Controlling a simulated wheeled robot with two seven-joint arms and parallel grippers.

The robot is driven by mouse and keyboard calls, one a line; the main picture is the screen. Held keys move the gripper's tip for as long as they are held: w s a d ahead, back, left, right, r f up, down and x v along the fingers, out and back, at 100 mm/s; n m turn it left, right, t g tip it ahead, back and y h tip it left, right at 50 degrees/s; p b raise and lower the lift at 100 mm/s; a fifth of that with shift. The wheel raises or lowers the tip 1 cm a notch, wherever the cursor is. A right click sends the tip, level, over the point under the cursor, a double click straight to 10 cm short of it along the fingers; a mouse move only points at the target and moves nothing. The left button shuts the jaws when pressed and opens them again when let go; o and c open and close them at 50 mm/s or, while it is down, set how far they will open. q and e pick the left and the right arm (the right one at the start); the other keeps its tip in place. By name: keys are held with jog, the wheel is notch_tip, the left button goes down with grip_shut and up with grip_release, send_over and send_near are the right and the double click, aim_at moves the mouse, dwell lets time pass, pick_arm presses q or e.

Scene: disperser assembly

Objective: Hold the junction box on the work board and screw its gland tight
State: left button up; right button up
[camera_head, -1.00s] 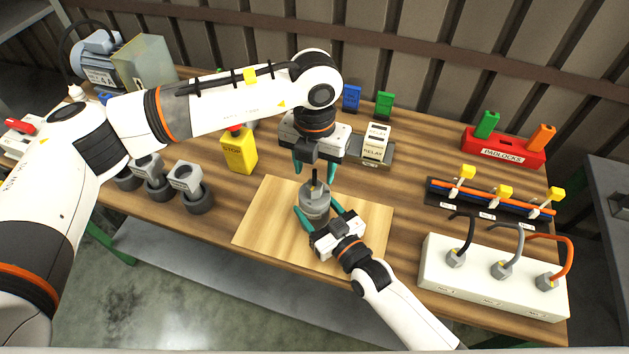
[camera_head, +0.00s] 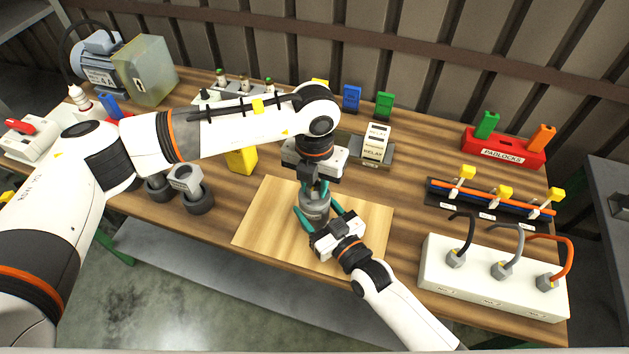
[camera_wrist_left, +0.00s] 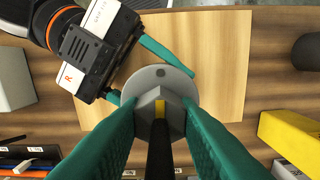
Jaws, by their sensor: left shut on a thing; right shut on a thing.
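The junction box (camera_head: 316,206), a grey round body, stands on the light wooden work board (camera_head: 268,228). My right gripper (camera_head: 318,216) is shut around its body from the front; in the left wrist view this gripper (camera_wrist_left: 150,75) shows at the upper left, its fingers beside the box (camera_wrist_left: 160,75). My left gripper (camera_head: 314,188) points down from above and is shut on the gland at the box's top. In the left wrist view the grey hexagonal gland (camera_wrist_left: 158,115) with a yellow mark lies between the teal fingers, and a dark cable runs from it. Fingers partly hide the gland.
A relay block (camera_head: 375,145) stands behind the board. A white box with cabled glands (camera_head: 490,280) and a padlock rack (camera_head: 505,148) are at the right.

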pick_arm(q)
jog(key=shift+m, duration=0.3)
jog(key=m, duration=0.5)
jog(key=shift+r+m, duration=0.1)
jog(key=shift+m, duration=0.2)
jog(key=m, duration=0.6)
pick_arm(e)
jog(key=shift+f, duration=0.1)
pick_arm(q)
jog(key=m, duration=0.5)
jog(key=shift+w+m, duration=0.1)
jog(key=shift+m, duration=0.3)
jog(key=m, duration=0.5)
jog(key=shift+m, duration=0.4)
jog(key=o, duration=1)
